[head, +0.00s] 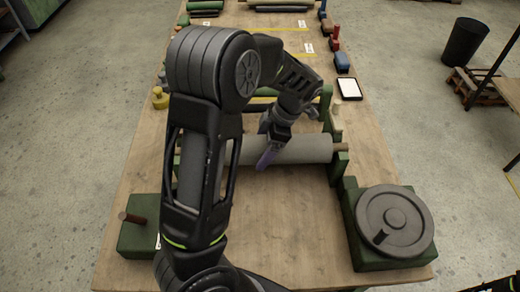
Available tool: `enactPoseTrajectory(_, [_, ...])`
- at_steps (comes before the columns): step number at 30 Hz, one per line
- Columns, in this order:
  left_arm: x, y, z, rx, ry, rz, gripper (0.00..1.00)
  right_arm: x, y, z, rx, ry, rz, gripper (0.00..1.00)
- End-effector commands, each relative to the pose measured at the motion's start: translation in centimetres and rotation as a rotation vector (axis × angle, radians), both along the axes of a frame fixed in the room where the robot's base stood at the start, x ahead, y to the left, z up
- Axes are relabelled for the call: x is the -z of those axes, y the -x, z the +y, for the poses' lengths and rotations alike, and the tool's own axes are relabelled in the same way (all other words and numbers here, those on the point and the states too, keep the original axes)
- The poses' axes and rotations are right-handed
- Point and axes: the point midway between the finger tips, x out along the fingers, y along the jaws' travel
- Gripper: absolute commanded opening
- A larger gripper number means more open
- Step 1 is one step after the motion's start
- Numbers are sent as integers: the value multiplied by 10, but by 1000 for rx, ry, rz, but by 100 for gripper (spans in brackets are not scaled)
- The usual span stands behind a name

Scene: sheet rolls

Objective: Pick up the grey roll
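The grey roll (300,150) lies crosswise on the table, its brown core showing at the right end in a green stand (340,160). Its left part is hidden behind my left arm. My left gripper (268,152) points down at the middle of the roll. One purplish finger shows against the roll's near side. Any second finger is hidden, so I cannot tell whether the gripper is closed on the roll or only beside it. My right gripper is out of view; only a dark piece of my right arm shows at the bottom right corner.
A green block with a round grey handwheel (394,222) stands at the right front. A green block with a brown peg (137,236) is at the left front. A white tablet (349,89) and small tools line the right edge. The front middle of the wooden table (270,235) is clear.

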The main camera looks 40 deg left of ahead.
Motion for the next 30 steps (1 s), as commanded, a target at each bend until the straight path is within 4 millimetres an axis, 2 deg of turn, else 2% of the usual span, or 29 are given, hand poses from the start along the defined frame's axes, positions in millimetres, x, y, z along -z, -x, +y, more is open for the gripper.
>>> enactPoseTrajectory(2, [0, 0, 0, 0, 0, 0, 80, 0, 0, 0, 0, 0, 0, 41])
enactPoseTrajectory(27, [0, 0, 0, 0, -1, -1, 11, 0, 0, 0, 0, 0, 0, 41])
enactPoseTrajectory(30, [-3, -1, 1, 2, -2, -3, 8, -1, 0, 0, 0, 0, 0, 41])
